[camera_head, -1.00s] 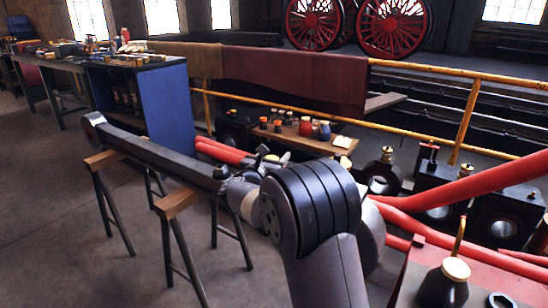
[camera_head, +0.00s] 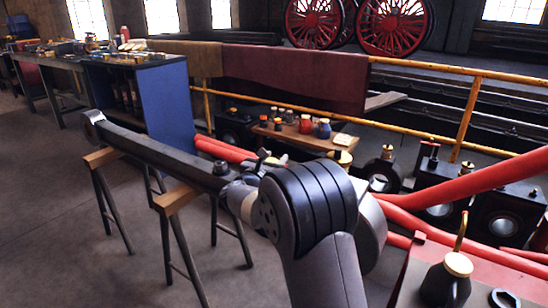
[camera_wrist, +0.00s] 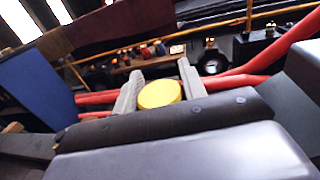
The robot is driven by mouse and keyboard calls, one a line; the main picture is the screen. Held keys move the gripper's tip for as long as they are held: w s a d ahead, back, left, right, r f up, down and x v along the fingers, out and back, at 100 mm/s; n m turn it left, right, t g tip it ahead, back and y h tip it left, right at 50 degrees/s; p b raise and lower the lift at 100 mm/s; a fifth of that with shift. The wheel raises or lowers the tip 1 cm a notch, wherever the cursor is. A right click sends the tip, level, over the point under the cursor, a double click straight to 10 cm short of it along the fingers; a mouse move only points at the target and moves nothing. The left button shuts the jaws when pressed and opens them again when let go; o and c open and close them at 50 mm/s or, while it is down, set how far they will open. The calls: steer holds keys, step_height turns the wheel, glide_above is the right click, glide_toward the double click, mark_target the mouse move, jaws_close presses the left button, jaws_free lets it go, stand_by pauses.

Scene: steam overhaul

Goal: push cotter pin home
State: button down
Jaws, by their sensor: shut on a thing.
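In the wrist view my gripper (camera_wrist: 160,72) has its two pale fingers on either side of a round yellow-topped piece (camera_wrist: 160,94), and is shut on it. Only the piece's yellow face shows. My arm hides the fingers there. A long dark rod (camera_head: 160,152) lies across wooden-topped trestles, its eye end (camera_head: 93,118) at the far left. Its near end is behind my arm. I cannot make out a cotter pin in either view.
A red surface at the front right holds a dark oil can (camera_head: 447,282) and a nut (camera_head: 503,299). Red pipes (camera_head: 470,185) run along the right. A low bench with jars (camera_head: 305,125) and a yellow railing (camera_head: 466,115) stand behind. The left floor is open.

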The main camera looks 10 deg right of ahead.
steer(key=shift+f, duration=1.1)
steer(key=c, duration=0.9)
jaws_free()
steer(key=shift+o, duration=0.2)
steer(key=shift+r, duration=0.1)
steer(key=p+v, duration=0.2)
steer(key=v, duration=0.9)
steer(key=shift+w+d, duration=0.15)
